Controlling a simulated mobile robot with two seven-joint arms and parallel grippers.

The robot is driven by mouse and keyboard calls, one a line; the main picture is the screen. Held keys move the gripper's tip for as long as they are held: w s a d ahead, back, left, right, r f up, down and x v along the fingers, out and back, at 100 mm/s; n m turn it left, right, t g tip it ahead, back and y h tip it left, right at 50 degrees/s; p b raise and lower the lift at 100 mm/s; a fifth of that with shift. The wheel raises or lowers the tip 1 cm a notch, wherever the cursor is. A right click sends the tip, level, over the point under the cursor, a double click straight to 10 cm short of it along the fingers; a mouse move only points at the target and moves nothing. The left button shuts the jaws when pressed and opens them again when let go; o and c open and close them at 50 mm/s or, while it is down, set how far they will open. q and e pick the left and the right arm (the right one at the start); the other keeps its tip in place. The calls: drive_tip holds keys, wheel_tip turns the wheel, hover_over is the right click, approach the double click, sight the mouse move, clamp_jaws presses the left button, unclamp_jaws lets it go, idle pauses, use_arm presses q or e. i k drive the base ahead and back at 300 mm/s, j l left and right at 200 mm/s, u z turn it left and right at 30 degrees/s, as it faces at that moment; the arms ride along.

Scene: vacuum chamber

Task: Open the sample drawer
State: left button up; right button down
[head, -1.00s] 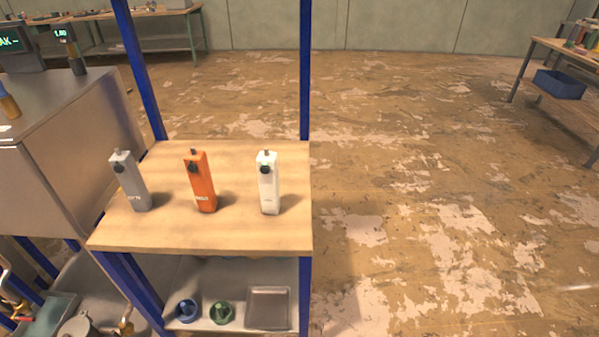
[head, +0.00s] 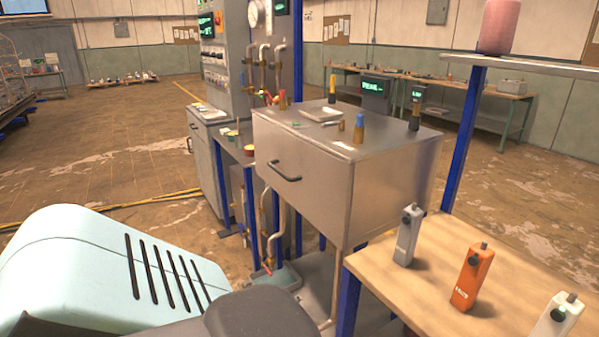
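A steel cabinet (head: 360,185) stands in the middle of the head view, with a flat metal top. Its front panel (head: 300,190) carries a dark bar handle (head: 285,172) and looks closed flush. A second, smaller cabinet (head: 203,165) farther left also has a dark handle (head: 189,145) on its front and looks closed. I cannot read a label that tells which one is the sample drawer. Neither of my grippers is in view, and nothing touches either handle.
A wooden-topped bench (head: 385,285) at the lower right holds a grey (head: 408,235), an orange (head: 470,278) and a white (head: 556,318) device. Small bottles and a tray (head: 322,114) sit on the cabinet top. An instrument rack (head: 225,60) stands behind. Open floor lies left.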

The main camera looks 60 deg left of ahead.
sight(316, 182)
drive_tip(key=u, duration=1.9)
drive_tip(key=i, duration=1.1)
drive_tip(key=l+z, duration=0.05)
drive_tip(key=l, duration=0.1)
